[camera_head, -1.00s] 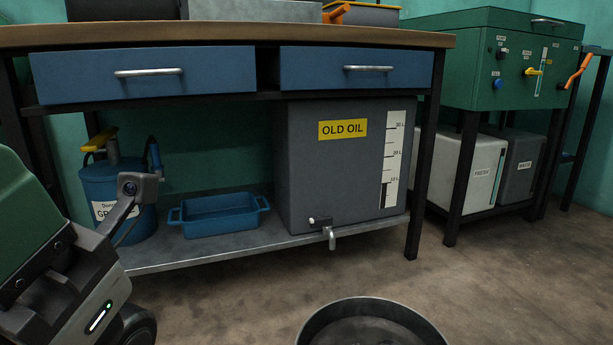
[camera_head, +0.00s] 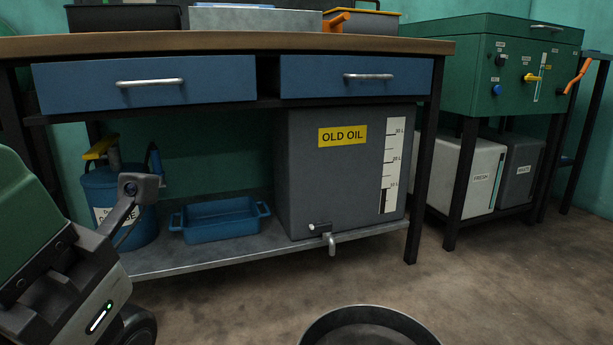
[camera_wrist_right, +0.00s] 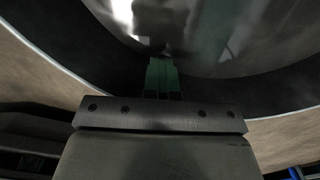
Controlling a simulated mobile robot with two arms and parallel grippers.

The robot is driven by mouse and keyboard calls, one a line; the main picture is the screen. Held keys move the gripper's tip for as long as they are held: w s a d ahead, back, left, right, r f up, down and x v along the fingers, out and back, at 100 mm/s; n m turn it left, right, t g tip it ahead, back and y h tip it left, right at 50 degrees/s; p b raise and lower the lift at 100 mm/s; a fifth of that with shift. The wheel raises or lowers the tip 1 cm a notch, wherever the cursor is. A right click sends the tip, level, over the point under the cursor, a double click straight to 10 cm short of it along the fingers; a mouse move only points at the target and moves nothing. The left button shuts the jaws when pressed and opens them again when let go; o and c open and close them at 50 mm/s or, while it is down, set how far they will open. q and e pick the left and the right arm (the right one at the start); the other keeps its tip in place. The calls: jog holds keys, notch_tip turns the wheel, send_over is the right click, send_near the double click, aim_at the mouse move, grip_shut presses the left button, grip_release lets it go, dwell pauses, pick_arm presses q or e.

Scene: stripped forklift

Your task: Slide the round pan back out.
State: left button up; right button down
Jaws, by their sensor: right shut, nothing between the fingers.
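The round pan (camera_head: 370,316) is a dark, shallow metal pan on the floor in front of the bench. Only its far rim and part of its inside show at the bottom edge of the head view. In the right wrist view the pan (camera_wrist_right: 60,52) fills the upper part, with a curved pale rim and a shiny reflecting inside. My right gripper (camera_wrist_right: 161,66) is shut and empty, its green fingers seen against the pan's inside. I cannot tell whether they touch it. My left arm shows at the left of the head view, but its fingers are not visible.
The workbench (camera_head: 230,45) has a lower shelf (camera_head: 180,262) holding a grey OLD OIL tank (camera_head: 345,170) with a tap, a blue tray (camera_head: 218,220) and a blue can (camera_head: 105,190). A green cabinet (camera_head: 510,80) stands at right. Floor between bench and pan is clear.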

jog(key=shift+s+a+p, duration=0.2)
jog(key=shift+s+p, duration=0.45)
jog(key=shift+s, duration=0.45)
jog(key=shift+w+f+b, duration=0.15)
jog(key=shift+f+b, duration=0.05)
jog(key=shift+b, duration=0.1)
jog(key=shift+w, duration=0.1)
jog(key=shift+w+d+r+b, duration=0.15)
jog(key=shift+w+b, duration=0.45)
jog(key=shift+w, duration=0.6)
notch_tip(320, 180, up, 10)
jog(key=p, duration=0.9)
jog(key=shift+p, duration=0.35)
